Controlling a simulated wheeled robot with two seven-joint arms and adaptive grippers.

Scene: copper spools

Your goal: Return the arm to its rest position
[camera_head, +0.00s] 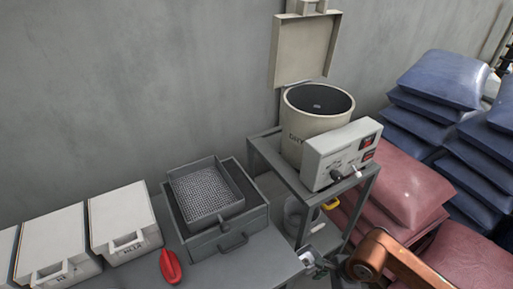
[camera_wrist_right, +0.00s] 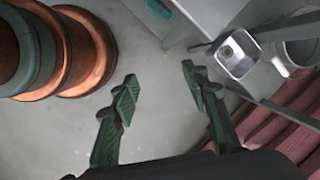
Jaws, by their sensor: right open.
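My right gripper (camera_wrist_right: 158,92) is open in the right wrist view, with its two green-padded fingers apart and nothing between them. Grey floor shows below and between the fingers. My left arm and gripper are in neither view.
Copper spools (camera_wrist_right: 85,50) stand close left of the gripper in the wrist view. A metal cup (camera_wrist_right: 238,54) and a bucket (camera_wrist_right: 298,50) are at upper right. The head view shows a drum (camera_head: 318,120) on a stand, a sieve tray (camera_head: 205,192), white bins (camera_head: 125,220) and stacked sacks (camera_head: 400,185).

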